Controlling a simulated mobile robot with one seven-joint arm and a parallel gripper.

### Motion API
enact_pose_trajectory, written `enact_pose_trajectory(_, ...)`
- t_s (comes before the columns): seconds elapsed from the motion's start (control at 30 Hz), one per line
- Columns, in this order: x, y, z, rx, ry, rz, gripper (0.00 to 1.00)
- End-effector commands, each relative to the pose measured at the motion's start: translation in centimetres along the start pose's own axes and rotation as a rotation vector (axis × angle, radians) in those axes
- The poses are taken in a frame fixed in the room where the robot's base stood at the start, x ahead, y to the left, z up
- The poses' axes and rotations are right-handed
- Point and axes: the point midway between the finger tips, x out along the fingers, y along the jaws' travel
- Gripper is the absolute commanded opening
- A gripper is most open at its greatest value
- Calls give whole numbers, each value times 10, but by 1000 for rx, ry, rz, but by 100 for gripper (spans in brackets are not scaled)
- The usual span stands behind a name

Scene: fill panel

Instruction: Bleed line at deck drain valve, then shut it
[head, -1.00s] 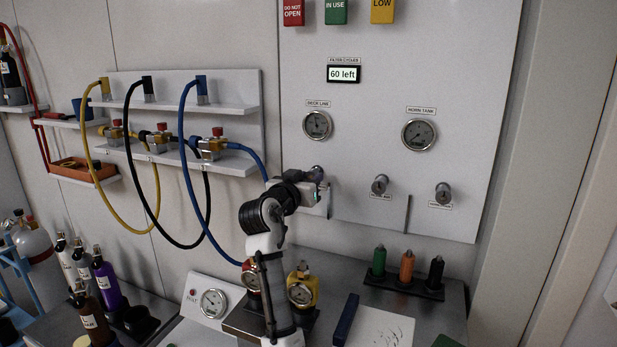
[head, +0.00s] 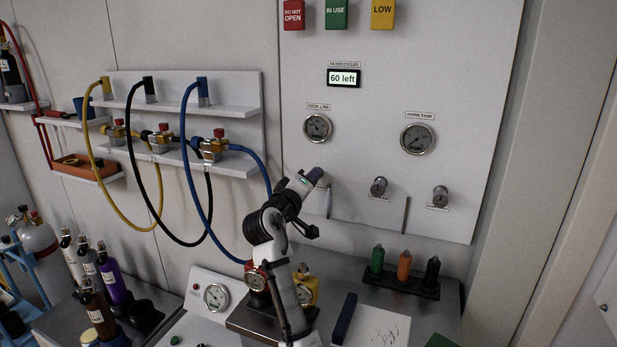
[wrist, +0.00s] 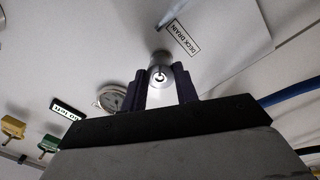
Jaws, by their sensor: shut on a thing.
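The deck drain valve knob (wrist: 159,66), a round metal knob, sits between the two dark fingers of my gripper (wrist: 160,80) in the wrist view. My gripper is shut on it. Its "DECK DRAIN" label (wrist: 182,39) is beside it on the white panel. In the head view my gripper (head: 317,176) is at the panel and hides the knob. The deck line gauge (head: 317,127) is just above my gripper; its exact reading is too small to tell.
Two more knobs (head: 378,187) (head: 440,196) and the horn tank gauge (head: 418,139) are to the right on the panel. A blue hose (head: 258,165) hangs close to my arm at left. Green, orange and black bottles (head: 404,265) stand on the bench below.

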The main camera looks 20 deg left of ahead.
Motion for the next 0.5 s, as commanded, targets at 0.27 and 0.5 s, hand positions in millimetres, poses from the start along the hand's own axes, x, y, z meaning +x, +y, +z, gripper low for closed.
enact_pose_trajectory(0.27, 0, 1, -1, -202, 10, 2, 7)
enact_pose_trajectory(0.5, 0, 0, 0, -304, 15, 3, 7)
